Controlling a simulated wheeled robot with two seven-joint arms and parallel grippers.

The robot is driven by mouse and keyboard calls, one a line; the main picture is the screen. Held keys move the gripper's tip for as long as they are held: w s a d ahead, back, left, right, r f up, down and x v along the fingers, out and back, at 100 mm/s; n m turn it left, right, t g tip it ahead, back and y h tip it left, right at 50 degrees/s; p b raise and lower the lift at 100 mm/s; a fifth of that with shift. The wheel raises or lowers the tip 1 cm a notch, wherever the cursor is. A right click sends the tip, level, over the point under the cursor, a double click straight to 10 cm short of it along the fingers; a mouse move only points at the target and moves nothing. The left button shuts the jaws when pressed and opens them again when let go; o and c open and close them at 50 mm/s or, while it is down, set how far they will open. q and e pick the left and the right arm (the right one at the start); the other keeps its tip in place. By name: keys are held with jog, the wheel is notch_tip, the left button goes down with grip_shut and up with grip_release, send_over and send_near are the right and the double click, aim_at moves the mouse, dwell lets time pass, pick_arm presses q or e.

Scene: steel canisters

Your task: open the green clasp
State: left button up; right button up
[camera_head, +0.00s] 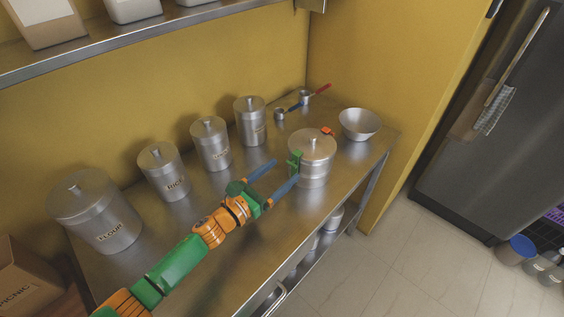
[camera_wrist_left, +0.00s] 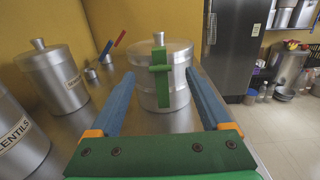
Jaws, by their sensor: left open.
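The green clasp (camera_head: 294,162) is on the near left side of a wide steel canister (camera_head: 313,172) on the steel table. In the left wrist view the clasp (camera_wrist_left: 160,80) stands upright against the canister wall, with a short crossbar and its top reaching the lid. I cannot tell whether it is latched. An orange clasp (camera_head: 327,131) sits on the canister's far side. My left gripper (camera_head: 286,170) is open and empty, its blue fingers pointing at the canister, with the clasp centred between them in the wrist view. Contact is not visible. My right gripper is not in view.
Lidded steel canisters, including flour (camera_head: 96,211) and rice (camera_head: 165,172), line the wall. Measuring cups (camera_head: 305,97) with blue and red handles lie behind the clasped canister. A steel bowl (camera_head: 359,124) stands right of it. A shelf (camera_head: 130,37) hangs above.

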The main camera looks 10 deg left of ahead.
pick_arm(q)
jog(key=x, duration=0.3)
jog(key=shift+w+d+f, duration=0.1)
jog(key=shift+w, duration=0.05)
grip_shut()
